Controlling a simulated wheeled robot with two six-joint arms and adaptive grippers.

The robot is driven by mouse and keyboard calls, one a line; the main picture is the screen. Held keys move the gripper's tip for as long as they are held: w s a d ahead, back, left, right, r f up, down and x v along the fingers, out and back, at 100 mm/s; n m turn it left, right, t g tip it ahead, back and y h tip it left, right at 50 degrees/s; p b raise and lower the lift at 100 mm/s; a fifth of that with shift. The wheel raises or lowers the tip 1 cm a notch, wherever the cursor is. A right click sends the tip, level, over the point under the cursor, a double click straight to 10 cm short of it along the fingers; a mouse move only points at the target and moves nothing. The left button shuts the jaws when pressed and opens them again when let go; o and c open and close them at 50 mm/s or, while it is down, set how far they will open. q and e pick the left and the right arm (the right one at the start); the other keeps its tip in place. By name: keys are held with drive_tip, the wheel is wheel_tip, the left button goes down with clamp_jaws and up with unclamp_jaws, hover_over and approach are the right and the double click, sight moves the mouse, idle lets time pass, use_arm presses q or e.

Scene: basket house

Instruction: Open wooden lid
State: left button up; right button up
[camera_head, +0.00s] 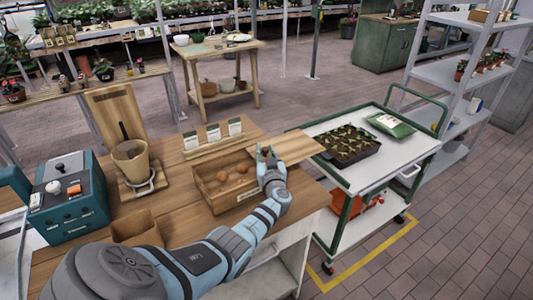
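The wooden lid (298,148) is a flat pale board at the right end of a wooden box (236,200) on the wooden table. It lies off to the right of most of the box and reaches past the table's right side towards the cart. The box is open on its left part, and a few round brown things (222,177) show inside. My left gripper (266,153) is at the lid's left end, over the box's right part. It seems to touch the lid, but its fingers are too small to tell whether they are closed. My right gripper is not in view.
A teal machine (70,198), a beige pot (131,159) and a rack of white packets (213,136) stand on the table. A green-framed cart (387,163) with a seedling tray (347,145) stands close on the right. Open floor lies beyond.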

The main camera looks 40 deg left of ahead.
use_arm(q)
drive_tip(key=shift+o, duration=0.6)
drive_tip(key=shift+d, duration=0.2)
drive_tip(key=v, duration=1.1)
drive_tip(key=shift+s+d, duration=0.15)
drive_tip(key=shift+s, duration=0.2)
